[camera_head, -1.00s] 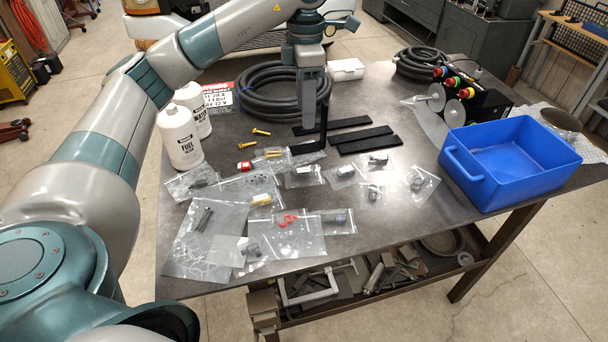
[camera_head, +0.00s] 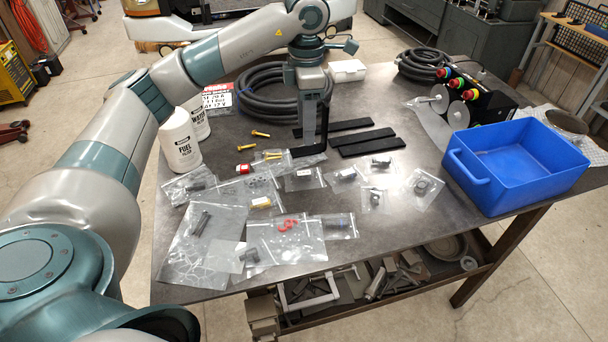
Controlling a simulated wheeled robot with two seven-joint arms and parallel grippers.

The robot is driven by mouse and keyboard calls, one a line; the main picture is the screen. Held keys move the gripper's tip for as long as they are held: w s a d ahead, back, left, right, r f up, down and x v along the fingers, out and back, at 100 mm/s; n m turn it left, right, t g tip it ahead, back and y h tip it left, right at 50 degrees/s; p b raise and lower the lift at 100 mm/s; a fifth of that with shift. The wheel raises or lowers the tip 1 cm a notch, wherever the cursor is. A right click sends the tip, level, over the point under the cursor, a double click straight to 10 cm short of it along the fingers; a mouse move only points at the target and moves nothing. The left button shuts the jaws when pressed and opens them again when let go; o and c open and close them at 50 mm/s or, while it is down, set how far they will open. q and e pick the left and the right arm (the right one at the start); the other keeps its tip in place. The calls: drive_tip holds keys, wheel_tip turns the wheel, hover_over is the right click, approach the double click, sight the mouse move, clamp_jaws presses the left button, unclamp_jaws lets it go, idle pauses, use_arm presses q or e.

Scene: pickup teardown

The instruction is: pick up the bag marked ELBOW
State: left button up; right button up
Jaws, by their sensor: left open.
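Several clear bags of small parts lie on the dark workbench (camera_head: 400,225). I cannot read ELBOW on any label at this size. Candidates include a bag with a dark curved fitting (camera_head: 422,186) at the right, one with a small grey fitting (camera_head: 374,198) beside it, and bags with dark parts (camera_head: 347,174) and (camera_head: 381,162) behind. A bag with a dark cylindrical part (camera_head: 338,224) lies nearer the front. My left gripper (camera_head: 309,143) points down behind the bags, open, with no bag in it. My right gripper is out of view.
A blue bin (camera_head: 487,182) stands at the right. White bottles (camera_head: 180,142), a coiled black hose (camera_head: 262,100), black strips (camera_head: 366,141) and yellow bolts (camera_head: 246,147) lie around the bags. A control box (camera_head: 485,100) is at the back right. The front right benchtop is clear.

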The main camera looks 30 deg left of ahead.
use_arm(q)
drive_tip(key=p, duration=0.3)
hover_over(304, 173)
wheel_tip(304, 173, down, 8)
drive_tip(key=shift+d+f, duration=0.15)
drive_tip(key=shift+f, duration=0.5)
drive_tip(key=shift+f+p, duration=0.3)
drive_tip(key=shift+p, duration=0.2)
drive_tip(key=f+p, duration=0.1)
drive_tip(key=f, duration=0.1)
drive_tip(key=f+p, duration=0.1)
drive_tip(key=shift+a+f, duration=0.2)
drive_tip(key=shift+f, duration=0.6)
drive_tip(key=c, duration=1.1)
drive_tip(key=shift+r, duration=0.15)
